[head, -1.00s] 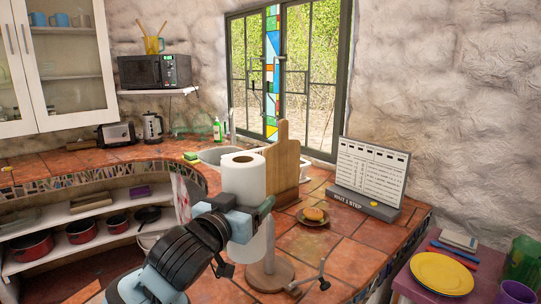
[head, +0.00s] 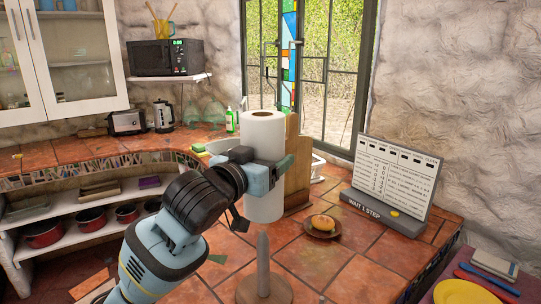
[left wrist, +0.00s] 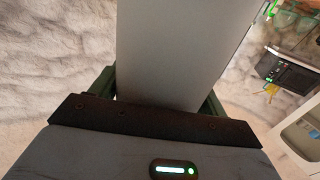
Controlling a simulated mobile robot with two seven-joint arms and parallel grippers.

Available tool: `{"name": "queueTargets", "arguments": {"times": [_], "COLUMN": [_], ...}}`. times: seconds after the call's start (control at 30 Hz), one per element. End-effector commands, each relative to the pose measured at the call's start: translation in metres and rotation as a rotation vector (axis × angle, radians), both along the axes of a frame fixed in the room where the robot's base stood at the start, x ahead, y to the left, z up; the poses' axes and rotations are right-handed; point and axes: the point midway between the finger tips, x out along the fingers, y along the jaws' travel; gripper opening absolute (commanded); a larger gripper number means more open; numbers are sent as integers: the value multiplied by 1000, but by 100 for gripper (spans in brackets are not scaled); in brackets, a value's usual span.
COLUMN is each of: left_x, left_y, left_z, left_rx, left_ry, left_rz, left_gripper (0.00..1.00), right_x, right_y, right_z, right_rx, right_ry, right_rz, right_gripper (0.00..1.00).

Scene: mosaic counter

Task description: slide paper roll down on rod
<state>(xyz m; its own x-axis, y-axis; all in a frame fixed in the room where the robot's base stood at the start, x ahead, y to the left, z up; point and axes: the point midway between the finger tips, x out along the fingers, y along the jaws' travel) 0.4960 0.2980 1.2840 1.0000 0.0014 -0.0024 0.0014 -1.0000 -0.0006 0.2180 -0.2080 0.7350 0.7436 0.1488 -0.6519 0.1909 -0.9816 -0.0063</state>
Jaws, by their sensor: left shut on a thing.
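A white paper roll (head: 264,135) stands upright in my left gripper (head: 266,176), whose fingers close around its middle. In the left wrist view the roll (left wrist: 180,45) fills the space between the green fingers of the gripper (left wrist: 160,92). A grey upright rod (head: 263,262) on a round wooden base (head: 246,291) stands on the tiled counter. The rod's pointed tip shows just below the roll's lower end in the head view, clear of it. The roll's bottom opening is hidden. My right gripper is out of view.
A wooden board (head: 297,170) stands close behind the roll. A plate with a bun (head: 323,223) and a sign stand (head: 393,185) are to the right. The tiled counter (head: 330,262) is clear between the rod and the plate.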

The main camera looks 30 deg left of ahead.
Motion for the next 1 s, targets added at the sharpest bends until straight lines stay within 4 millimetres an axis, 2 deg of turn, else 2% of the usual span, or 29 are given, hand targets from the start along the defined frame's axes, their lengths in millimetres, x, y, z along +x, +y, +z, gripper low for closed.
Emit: {"name": "queueTargets", "arguments": {"times": [0.2, 0.6, 1.0], "left_x": [0, 0, 0], "left_y": [0, 0, 0], "left_z": [-4, -29, -38], "left_rx": [0, 1, 0], "left_ry": [0, 0, -2], "left_rz": [0, 1, 0], "left_gripper": [49, 49, 49], "right_x": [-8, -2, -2], "right_y": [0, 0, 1], "right_z": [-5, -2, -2], "right_rx": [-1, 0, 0], "right_ry": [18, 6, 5], "right_rz": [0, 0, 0], "right_gripper": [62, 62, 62]}}
